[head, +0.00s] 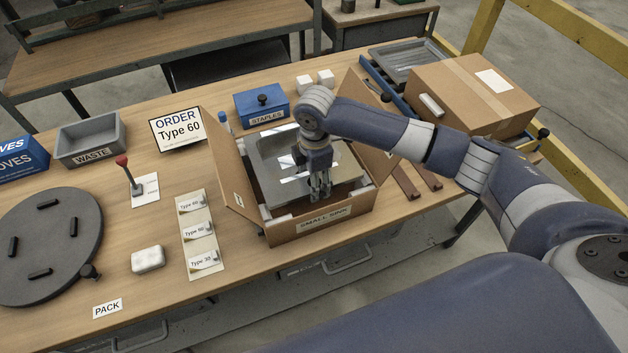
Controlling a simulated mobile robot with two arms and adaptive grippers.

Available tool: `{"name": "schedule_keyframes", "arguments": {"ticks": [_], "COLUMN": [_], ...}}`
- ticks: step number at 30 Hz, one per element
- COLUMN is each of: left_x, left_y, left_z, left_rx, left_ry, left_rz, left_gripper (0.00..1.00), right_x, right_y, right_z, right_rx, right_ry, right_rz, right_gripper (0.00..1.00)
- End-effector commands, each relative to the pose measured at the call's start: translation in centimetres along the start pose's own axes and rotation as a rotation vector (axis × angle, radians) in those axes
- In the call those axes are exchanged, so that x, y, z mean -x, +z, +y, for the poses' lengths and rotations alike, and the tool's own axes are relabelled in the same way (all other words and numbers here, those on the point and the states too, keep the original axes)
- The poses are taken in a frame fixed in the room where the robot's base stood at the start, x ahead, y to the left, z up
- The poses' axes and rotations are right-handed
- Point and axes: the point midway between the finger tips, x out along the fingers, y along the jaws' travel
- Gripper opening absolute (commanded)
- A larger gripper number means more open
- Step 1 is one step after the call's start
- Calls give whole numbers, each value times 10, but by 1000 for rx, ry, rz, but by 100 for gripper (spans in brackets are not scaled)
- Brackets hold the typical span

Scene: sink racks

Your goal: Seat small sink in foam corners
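The small sink (268,160), a shiny grey metal basin, is inside the open cardboard box labelled SMALL SINK (330,222). It looks slightly tilted, but I cannot tell whether it touches the bottom. White foam (279,213) shows at the front left inside corner of the box; the other corners are partly hidden by the sink, flaps and my arm. My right gripper (321,191) points down over the sink's front part, with its fingers close together. I cannot tell whether they hold anything. My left gripper is out of view.
Two white blocks (315,80) and a blue STAPLES box (262,105) stand behind the box. A closed carton (470,90) is at the right. A round black turntable (45,245), a grey WASTE bin (90,138) and a red-knobbed lever (128,173) are at the left.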

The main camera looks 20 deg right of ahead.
Motion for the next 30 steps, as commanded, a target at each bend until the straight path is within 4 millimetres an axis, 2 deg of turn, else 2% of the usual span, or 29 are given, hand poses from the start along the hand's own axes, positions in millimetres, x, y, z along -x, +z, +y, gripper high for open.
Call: {"name": "schedule_keyframes", "arguments": {"ticks": [5,26,27,29,30], "left_x": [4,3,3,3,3], "left_y": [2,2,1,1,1], "left_z": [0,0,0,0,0], "left_rx": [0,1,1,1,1], "left_ry": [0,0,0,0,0], "left_rz": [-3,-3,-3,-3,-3], "left_gripper": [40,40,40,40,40], "right_x": [-12,-24,-26,-26,-26], "right_y": [0,0,0,0,0], "right_z": [2,1,0,0,0], "right_rx": [-1,0,0,0,0], "right_ry": [5,7,2,2,2], "right_rz": [1,2,0,0,0], "right_gripper": [11,11,63,74,74]}}
